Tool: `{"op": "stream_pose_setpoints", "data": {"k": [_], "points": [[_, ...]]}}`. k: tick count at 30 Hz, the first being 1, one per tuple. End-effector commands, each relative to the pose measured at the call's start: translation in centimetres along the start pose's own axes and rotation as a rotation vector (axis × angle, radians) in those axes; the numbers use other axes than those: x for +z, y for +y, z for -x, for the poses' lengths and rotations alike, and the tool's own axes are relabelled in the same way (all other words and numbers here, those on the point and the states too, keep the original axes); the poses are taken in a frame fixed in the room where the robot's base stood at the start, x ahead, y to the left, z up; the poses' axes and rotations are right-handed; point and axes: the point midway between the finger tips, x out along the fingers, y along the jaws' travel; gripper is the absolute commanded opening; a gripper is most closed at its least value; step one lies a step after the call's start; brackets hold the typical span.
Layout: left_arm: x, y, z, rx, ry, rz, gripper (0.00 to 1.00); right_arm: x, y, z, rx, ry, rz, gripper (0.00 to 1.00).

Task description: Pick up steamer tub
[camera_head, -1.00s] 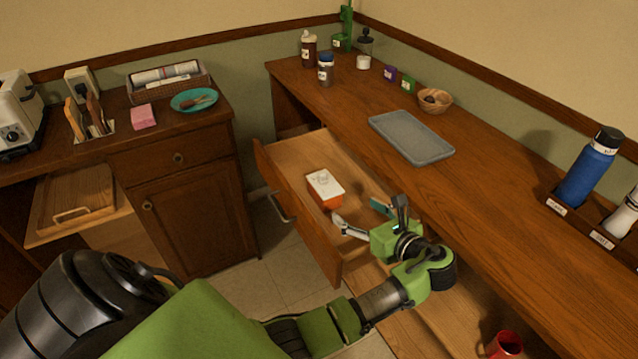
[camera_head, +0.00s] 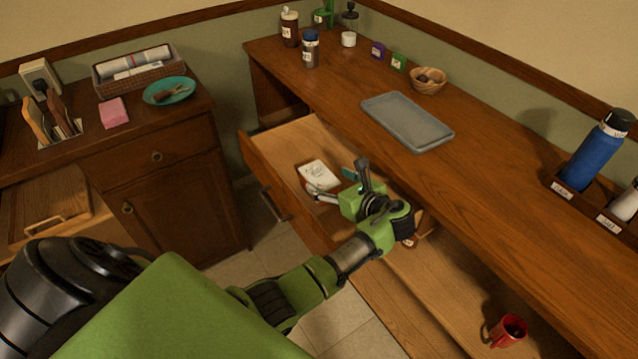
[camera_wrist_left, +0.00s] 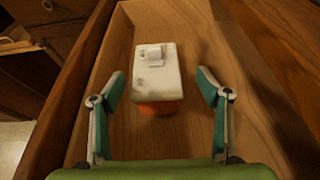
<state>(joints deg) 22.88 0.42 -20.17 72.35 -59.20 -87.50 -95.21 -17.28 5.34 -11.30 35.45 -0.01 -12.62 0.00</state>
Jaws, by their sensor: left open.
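The steamer tub, a small box with a white top and an orange-red lower part, lies in the open drawer (camera_head: 275,150). In the head view the tub (camera_head: 317,174) is partly hidden by my left gripper (camera_head: 335,184). In the left wrist view the tub (camera_wrist_left: 157,75) lies ahead, between the lines of the two open fingers of my left gripper (camera_wrist_left: 160,88). Its near orange side shows level with the fingertips. Neither finger touches it; there is a gap on each side. My right gripper is not in view.
The drawer's walls stand close around the gripper. The counter above holds a grey tray (camera_head: 408,122), a wicker bowl (camera_head: 428,80) and a blue bottle (camera_head: 597,155). A red mug (camera_head: 508,330) stands on a lower shelf at the front right.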

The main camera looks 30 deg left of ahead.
Motion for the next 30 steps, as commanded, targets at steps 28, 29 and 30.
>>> {"op": "stream_pose_setpoints", "data": {"k": [28, 29, 30], "points": [[-0.8, 0.6, -5.4, -0.001, 0.001, 0.000, 0.21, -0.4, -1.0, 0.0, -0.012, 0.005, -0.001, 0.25], [-0.8, 0.6, -5.4, -0.001, 0.002, 0.000, 0.21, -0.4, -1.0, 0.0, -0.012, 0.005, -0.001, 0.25], [-0.7, 0.6, -5.4, -0.002, 0.000, 0.001, 0.21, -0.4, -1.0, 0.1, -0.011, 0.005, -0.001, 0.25]]}}
